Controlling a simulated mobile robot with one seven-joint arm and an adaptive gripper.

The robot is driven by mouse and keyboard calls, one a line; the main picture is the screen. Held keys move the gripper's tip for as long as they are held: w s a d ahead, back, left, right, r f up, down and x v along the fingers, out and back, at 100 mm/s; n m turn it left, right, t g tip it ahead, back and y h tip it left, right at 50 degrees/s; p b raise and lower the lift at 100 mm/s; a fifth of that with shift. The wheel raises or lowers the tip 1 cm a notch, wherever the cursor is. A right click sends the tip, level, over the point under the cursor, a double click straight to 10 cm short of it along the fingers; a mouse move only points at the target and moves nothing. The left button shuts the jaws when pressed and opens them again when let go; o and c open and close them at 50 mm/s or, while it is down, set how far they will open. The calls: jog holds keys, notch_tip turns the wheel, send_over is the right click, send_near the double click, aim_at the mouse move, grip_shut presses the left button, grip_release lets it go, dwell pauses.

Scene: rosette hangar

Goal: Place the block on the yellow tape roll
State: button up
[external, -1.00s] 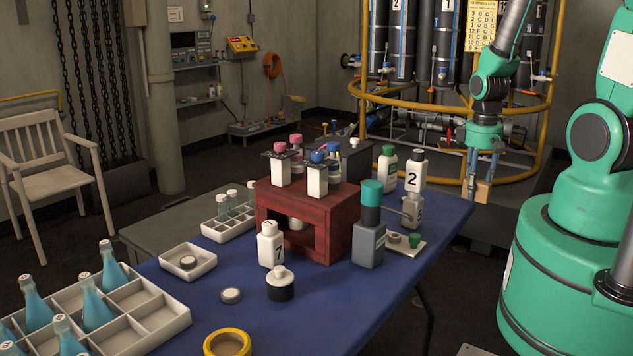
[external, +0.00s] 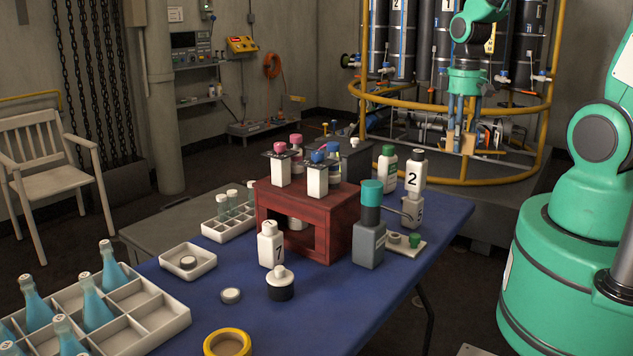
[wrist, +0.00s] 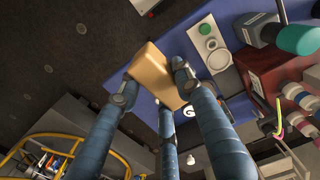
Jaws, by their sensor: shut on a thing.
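My gripper (external: 461,138) is shut on a tan wooden block (external: 467,145) and holds it in the air past the far right end of the blue table. The block also shows between the fingertips in the wrist view (wrist: 155,73), tilted in that picture. The yellow tape roll (external: 228,343) lies flat on the blue table at the near edge of the external view, partly cut off by the frame. It is far from my gripper. I do not see the roll in the wrist view.
On the blue table (external: 330,308) stand a red wooden stand (external: 333,240) with bottles, a grey bottle with a teal cap (external: 369,235), a white numbered bottle (external: 270,245), a black-and-white jar (external: 280,285) and a bottle crate (external: 140,325). A yellow railing (external: 400,100) stands behind my gripper.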

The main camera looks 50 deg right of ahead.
jog(key=w+a+n, duration=0.3)
jog(key=w+a, duration=0.1)
jog(key=a, duration=0.5)
jog(key=w+a+n, duration=0.3)
jog(key=a, duration=0.6)
jog(key=w+a+n, duration=0.3)
jog(key=w+a, duration=0.1)
jog(key=a, duration=0.4)
jog(key=s+a+n, duration=0.4)
jog(key=a, duration=1)
jog(key=s+a+n, duration=0.4)
jog(key=a, duration=1)
notch_tip(320, 180, down, 18)
jog(key=shift+w+a, duration=0.15)
jog(key=shift+a, duration=0.1)
jog(key=shift+w+f, duration=0.1)
jog(key=b, duration=0.2)
send_over(249, 342)
jog(key=shift+f, duration=0.75)
jog(key=shift+w+a, duration=0.3)
jog(key=shift+w, duration=0.05)
